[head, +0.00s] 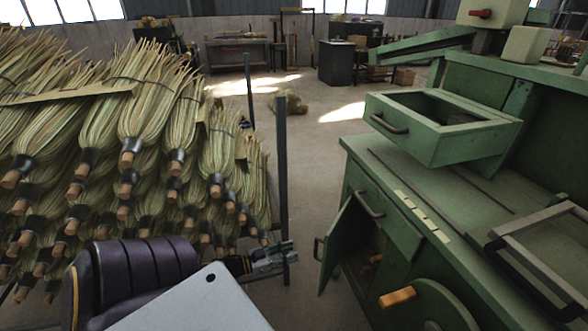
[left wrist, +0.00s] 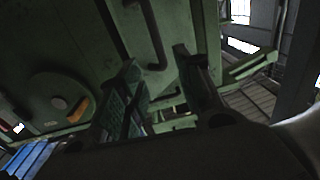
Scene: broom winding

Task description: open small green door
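The small green door (head: 339,246) is on the front of the green workbench, below a drawer front. It stands ajar, swung out toward the left, and part of the dark cabinet inside shows. Its dark handle (head: 318,250) is on the door's outer left side. My left gripper (head: 288,257) is left of the door and apart from the handle in the head view. In the left wrist view its two fingers (left wrist: 158,88) are spread, with a dark bent handle (left wrist: 155,62) on a green panel beyond them. No held object shows. My right gripper is not in view.
Stacked brooms (head: 150,110) fill the left side, beside a dark upright post (head: 282,170). A green drawer (head: 440,130) juts out above the workbench top (head: 405,165). A round green part with an orange-brown handle (head: 398,297) is right of the door. Floor shows between brooms and bench.

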